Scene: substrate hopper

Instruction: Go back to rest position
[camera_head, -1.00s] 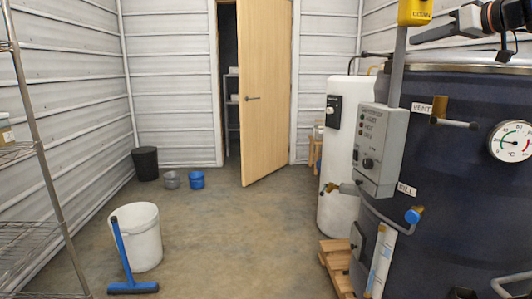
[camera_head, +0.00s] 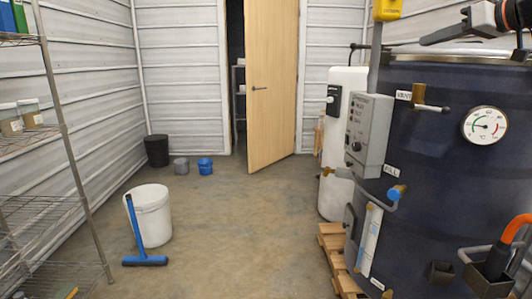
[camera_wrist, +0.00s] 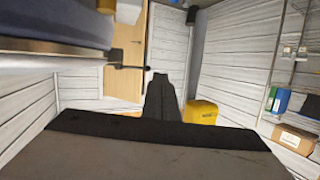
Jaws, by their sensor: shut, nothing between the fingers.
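My gripper (camera_head: 425,41) is at the top right of the head view, held out to the left over the top edge of the dark blue tank (camera_head: 440,150). Its fingers are together and hold nothing. In the wrist view the dark gripper (camera_wrist: 160,80) points up the middle of the picture, with a yellow box (camera_wrist: 200,112) just to its right. The same yellow box shows at the top of a grey post in the head view (camera_head: 387,10), left of my gripper.
A wire shelf (camera_head: 65,130) stands at left. A white bucket (camera_head: 150,215) with a blue squeegee (camera_head: 145,260) stands on the floor. A wooden pallet (camera_head: 338,262), white cylinder (camera_head: 340,190) and grey control box (camera_head: 370,130) are by the tank. The middle floor toward the half-open door (camera_head: 270,100) is clear.

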